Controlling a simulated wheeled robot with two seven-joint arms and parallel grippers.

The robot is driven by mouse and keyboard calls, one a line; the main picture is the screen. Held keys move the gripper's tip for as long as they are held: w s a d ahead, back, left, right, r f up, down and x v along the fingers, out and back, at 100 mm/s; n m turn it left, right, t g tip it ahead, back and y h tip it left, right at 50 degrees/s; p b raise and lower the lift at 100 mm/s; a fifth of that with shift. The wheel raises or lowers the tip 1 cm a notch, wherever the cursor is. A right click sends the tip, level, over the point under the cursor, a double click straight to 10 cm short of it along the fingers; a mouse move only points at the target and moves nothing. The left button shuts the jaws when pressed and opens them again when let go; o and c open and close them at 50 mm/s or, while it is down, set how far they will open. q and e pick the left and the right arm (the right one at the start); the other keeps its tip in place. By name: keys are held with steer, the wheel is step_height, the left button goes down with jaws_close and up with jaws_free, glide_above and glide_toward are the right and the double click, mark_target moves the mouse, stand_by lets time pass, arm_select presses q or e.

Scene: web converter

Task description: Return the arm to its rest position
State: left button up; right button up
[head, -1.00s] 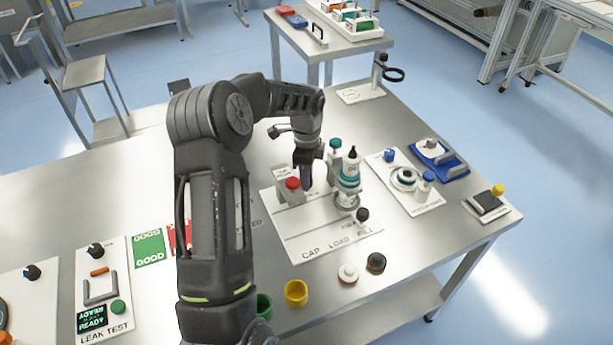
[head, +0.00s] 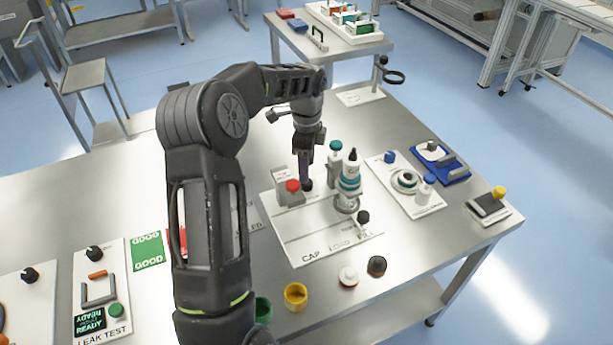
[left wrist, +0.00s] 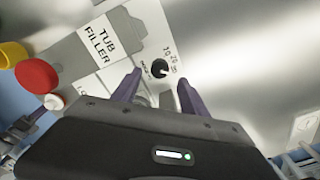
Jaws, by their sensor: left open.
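My left gripper (head: 305,175) hangs over the cap and fill station (head: 310,228), fingers pointing down, beside the red knob (head: 292,186). In the left wrist view my left gripper (left wrist: 156,88) has its two purple fingers spread apart with nothing held between them. A small black dial (left wrist: 160,68) on the panel labelled TUB FILLER (left wrist: 98,45) shows beyond the gap between the fingertips. My left arm reaches across the head view from the bottom. My right gripper is in neither current view.
The leak test panel (head: 102,285) lies at the left. A yellow cup (head: 295,294) and a green cup (head: 263,309) stand near the front edge. Bare steel table (head: 60,210) lies left of the arm.

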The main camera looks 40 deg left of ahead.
arm_select(q)
steer(key=shift+r, duration=1.2)
steer(key=shift+r, duration=0.1)
